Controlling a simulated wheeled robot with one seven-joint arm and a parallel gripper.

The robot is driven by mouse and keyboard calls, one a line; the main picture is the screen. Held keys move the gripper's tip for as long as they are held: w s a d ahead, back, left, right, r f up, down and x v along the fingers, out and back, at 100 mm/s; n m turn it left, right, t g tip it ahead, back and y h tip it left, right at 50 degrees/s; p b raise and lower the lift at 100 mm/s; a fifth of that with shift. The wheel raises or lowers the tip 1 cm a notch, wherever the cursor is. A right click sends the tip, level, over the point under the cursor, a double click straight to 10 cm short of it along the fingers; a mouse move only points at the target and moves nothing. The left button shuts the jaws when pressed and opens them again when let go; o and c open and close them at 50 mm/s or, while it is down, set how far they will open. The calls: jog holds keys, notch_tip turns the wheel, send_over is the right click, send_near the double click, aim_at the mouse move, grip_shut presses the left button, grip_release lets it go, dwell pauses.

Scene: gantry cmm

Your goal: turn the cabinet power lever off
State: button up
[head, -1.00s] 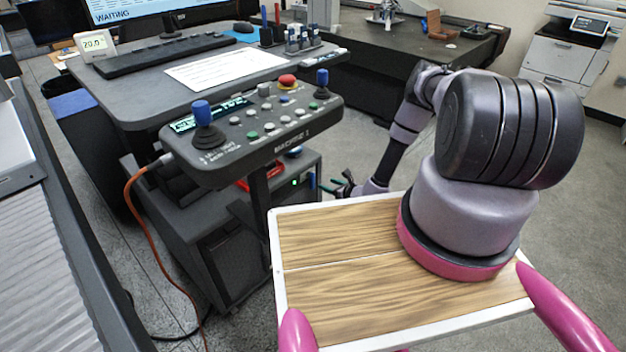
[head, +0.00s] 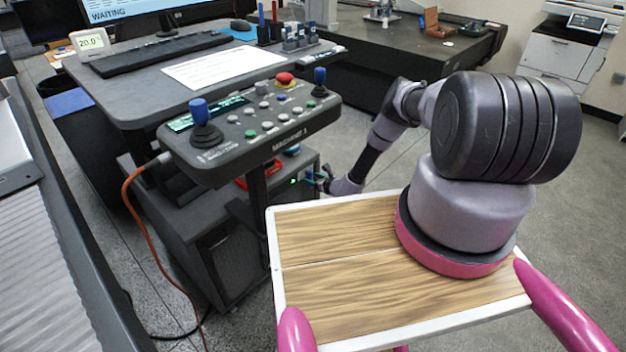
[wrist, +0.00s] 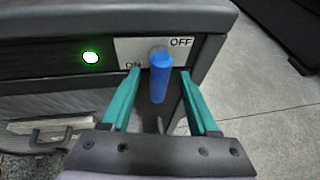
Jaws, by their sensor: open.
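The blue power lever (wrist: 160,78) is on the front of the dark cabinet (wrist: 50,60) in the wrist view. It stands between the ON mark at lower left and the OFF mark at upper right on a light plate (wrist: 128,48). My gripper (wrist: 160,95) is open, with its green fingers on either side of the lever. I cannot tell whether either finger touches it. A green light (wrist: 90,57) glows left of the plate. In the head view my gripper (head: 318,180) is at the cabinet's right side, and the lever is hard to make out there.
The control desk with joysticks (head: 250,125) stands above the cabinet (head: 200,220). An orange cable (head: 140,240) hangs to the floor at left. The floor right of the cabinet is open. A dark table (head: 400,50) stands behind.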

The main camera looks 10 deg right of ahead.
grip_shut()
dwell(1.4)
